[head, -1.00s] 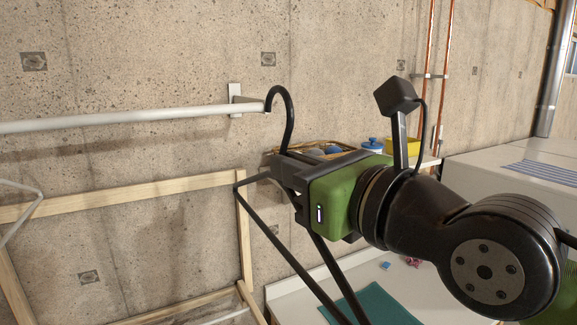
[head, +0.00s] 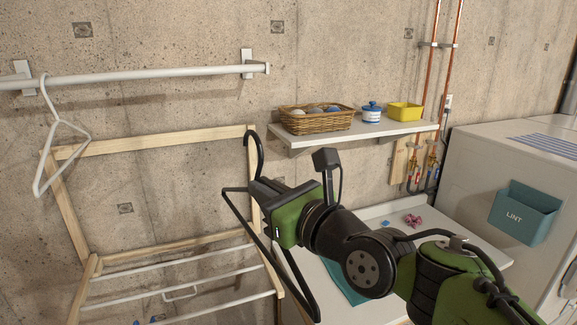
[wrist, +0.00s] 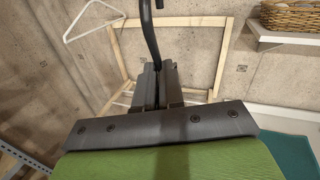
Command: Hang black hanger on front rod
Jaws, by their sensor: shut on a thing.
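A black hanger (head: 232,214) is held in my gripper (head: 262,190), which is shut on it near the base of its hook. The hook points up and the triangular body hangs below, partly behind my gripper. In the wrist view the hook (wrist: 149,32) rises from between the fingers of my gripper (wrist: 158,88). A white rod (head: 150,75) runs along the wall at upper left. The black hook is below and near the rod's right end in the head view, apart from it. I cannot tell whether this is the front rod.
A white hanger (head: 60,135) hangs on the wall rod's left part. A wooden drying rack (head: 150,140) with several white bars stands below. A shelf (head: 350,132) right of the rod holds a wicker basket (head: 316,119), a blue-lidded jar (head: 371,113) and a yellow bin (head: 404,111).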

